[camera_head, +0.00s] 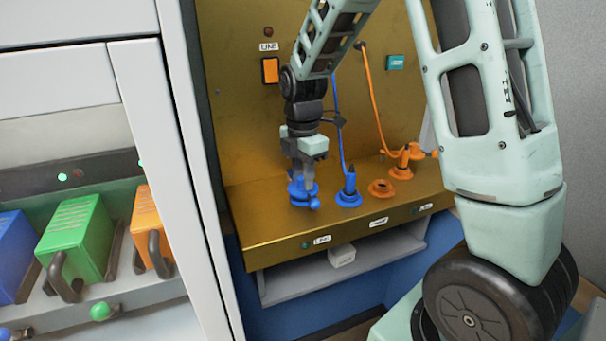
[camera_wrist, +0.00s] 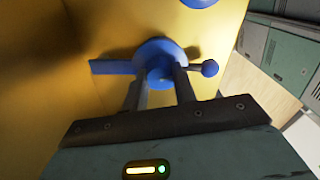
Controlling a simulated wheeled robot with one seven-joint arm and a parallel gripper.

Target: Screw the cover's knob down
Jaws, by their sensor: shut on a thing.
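The blue cover (camera_head: 302,193) sits on the brass-coloured ledge at its left part. My gripper (camera_head: 305,174) points down onto it from above. In the wrist view my gripper (camera_wrist: 160,88) has its two fingers on either side of the blue knob (camera_wrist: 159,74) at the cover's middle, shut on it. The cover shows in the wrist view (camera_wrist: 153,51) as a round blue piece with a flat tab to the left and a small ball-ended arm to the right. The fingers partly hide the knob, and the cover's underside is hidden.
On the ledge (camera_head: 270,228) right of the cover stand a blue socket with a cable (camera_head: 348,192), an orange ring (camera_head: 381,188) and an orange plug (camera_head: 403,163). An orange switch (camera_head: 270,70) is on the back panel. A grey cabinet edge (camera_head: 175,170) stands close on the left.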

